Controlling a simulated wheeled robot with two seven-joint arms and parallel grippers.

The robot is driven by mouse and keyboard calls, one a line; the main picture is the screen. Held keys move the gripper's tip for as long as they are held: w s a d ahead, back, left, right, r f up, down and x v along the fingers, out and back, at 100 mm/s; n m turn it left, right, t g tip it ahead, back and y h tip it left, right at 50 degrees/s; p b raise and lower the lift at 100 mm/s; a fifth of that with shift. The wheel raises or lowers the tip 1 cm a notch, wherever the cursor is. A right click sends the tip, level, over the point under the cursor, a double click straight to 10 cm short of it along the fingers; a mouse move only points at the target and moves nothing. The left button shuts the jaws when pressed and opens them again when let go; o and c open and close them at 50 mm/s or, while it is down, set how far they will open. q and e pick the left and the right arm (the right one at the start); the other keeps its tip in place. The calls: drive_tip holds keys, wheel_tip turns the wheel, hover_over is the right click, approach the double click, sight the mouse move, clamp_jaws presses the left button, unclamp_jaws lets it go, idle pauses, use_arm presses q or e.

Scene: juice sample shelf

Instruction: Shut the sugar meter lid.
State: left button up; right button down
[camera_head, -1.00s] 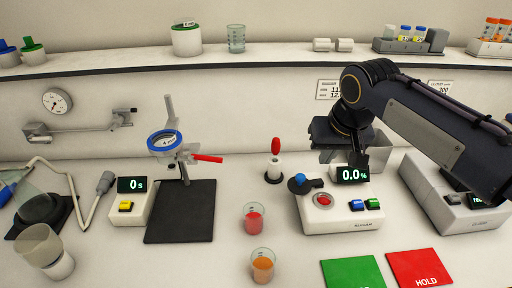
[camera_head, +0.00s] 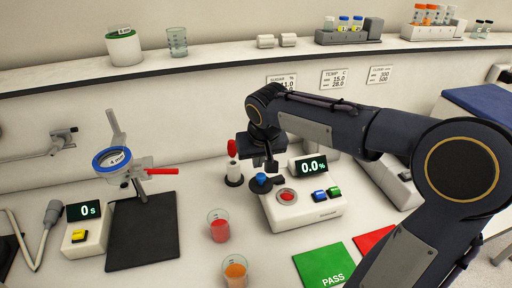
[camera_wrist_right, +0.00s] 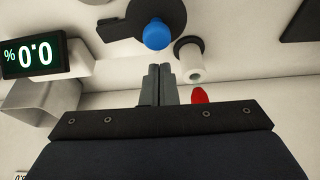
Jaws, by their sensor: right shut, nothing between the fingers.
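The white sugar meter (camera_head: 318,210) stands on the counter with a lit 0.0% display (camera_head: 309,167). Its dark lid with a blue knob (camera_head: 261,179) is swung out to the left, leaving the red round well (camera_head: 287,196) uncovered. In the right wrist view the lid's blue knob (camera_wrist_right: 156,34) shows just beyond my fingers. My right gripper (camera_head: 271,166) is shut and empty, pointing down above and beside the knob. It also shows in the wrist view (camera_wrist_right: 158,85). I cannot tell whether it touches the lid. My left gripper is not in view.
A red-handled tool in a white stand (camera_head: 233,163) is close left of the lid. Cups of red juice (camera_head: 219,228) and orange juice (camera_head: 235,271) stand in front. A green PASS mat (camera_head: 325,264) lies before the meter. A shelf (camera_head: 200,65) runs behind.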

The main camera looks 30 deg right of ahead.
drive_tip(key=shift+s+a+f, duration=0.15)
drive_tip(key=shift+s, duration=0.4)
